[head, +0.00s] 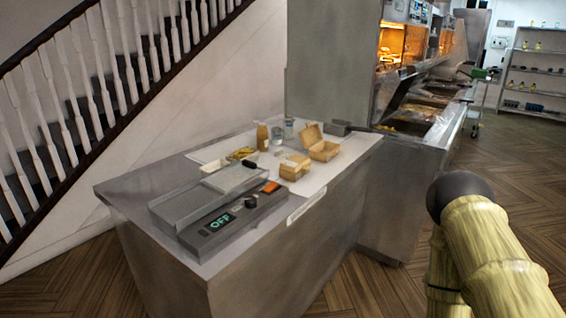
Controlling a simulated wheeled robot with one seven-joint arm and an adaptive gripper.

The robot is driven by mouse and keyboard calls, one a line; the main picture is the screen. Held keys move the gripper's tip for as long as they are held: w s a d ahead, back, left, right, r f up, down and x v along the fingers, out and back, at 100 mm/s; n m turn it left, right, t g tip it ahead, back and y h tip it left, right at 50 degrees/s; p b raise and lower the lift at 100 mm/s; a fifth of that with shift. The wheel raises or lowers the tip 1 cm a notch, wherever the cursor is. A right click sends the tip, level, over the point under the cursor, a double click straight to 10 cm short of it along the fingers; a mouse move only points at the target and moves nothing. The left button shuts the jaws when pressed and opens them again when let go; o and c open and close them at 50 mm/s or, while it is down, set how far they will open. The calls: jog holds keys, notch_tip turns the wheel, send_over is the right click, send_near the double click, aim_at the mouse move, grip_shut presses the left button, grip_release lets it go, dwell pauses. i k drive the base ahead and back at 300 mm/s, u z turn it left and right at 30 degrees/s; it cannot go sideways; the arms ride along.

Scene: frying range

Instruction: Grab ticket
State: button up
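A narrow white strip with faint marks (306,206) lies along the front edge of the steel counter (130,189). It looks like a ticket or label, but it is too small to read. Part of my arm (490,245), pale and ribbed with a dark rounded joint, shows at the lower right, well apart from the counter. My gripper is not in view, so its state and anything in it are hidden.
On the counter stand a device reading OFF (222,221), an open carton (318,145), a smaller box (294,168), a bottle (262,135) and a clear container (289,128). A frying range (425,105) stands behind. Wooden floor (400,285) is free at right; a staircase (100,75) rises left.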

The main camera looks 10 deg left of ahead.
aim_at(279, 154)
jog(key=z, duration=1.8)
jog(key=i, duration=1.3)
jog(key=u, duration=2)
